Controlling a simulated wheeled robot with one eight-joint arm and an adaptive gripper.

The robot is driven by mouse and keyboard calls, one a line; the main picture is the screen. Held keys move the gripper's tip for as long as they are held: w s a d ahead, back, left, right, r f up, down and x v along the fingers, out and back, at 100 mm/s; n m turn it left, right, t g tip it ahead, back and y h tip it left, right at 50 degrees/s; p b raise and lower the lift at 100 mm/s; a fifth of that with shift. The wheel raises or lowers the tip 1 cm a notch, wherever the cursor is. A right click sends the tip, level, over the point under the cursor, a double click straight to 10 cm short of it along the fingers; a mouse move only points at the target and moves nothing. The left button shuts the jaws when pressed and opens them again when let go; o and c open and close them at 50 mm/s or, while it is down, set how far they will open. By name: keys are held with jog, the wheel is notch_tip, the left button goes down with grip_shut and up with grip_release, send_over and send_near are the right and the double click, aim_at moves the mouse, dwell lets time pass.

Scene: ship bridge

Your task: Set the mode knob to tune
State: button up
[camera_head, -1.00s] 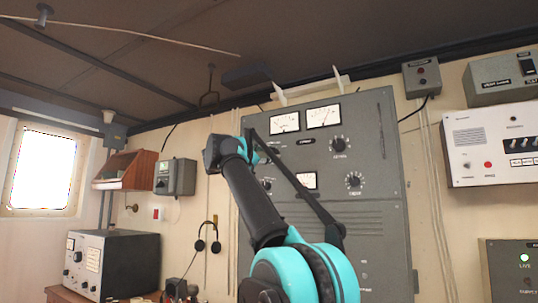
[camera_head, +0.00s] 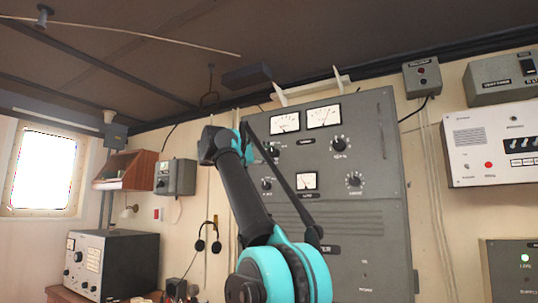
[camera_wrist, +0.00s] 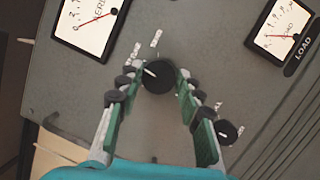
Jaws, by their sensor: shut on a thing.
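A round black knob (camera_wrist: 158,77) with a white pointer mark sits on the grey panel in the wrist view. Its pointer is directed to the upper left of that view, towards small white labels too blurred to read. My gripper (camera_wrist: 160,82) is shut on this knob, with a finger on each side. A second black knob (camera_wrist: 227,132) lies just outside the right finger. In the head view my gripper (camera_head: 256,146) is at the upper left of the grey cabinet (camera_head: 370,130), largely hidden by my wrist. I cannot read which knob is labelled mode.
A meter (camera_wrist: 92,22) and a load meter (camera_wrist: 280,28) are near the gripped knob. Two larger knobs, upper (camera_head: 339,144) and lower (camera_head: 354,180), are farther right on the cabinet. A headset (camera_head: 208,238) hangs on the wall to the left.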

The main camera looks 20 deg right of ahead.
jog(key=shift+m+g, duration=0.5)
jog(key=shift+m, duration=0.9)
jog(key=o, duration=1.2)
jog(key=shift+c, duration=0.2)
jog(key=r+v, duration=0.1)
jog(key=v, duration=1.1)
jog(key=shift+f, duration=0.2)
jog(key=shift+f+y, duration=0.1)
jog(key=shift+y, duration=0.2)
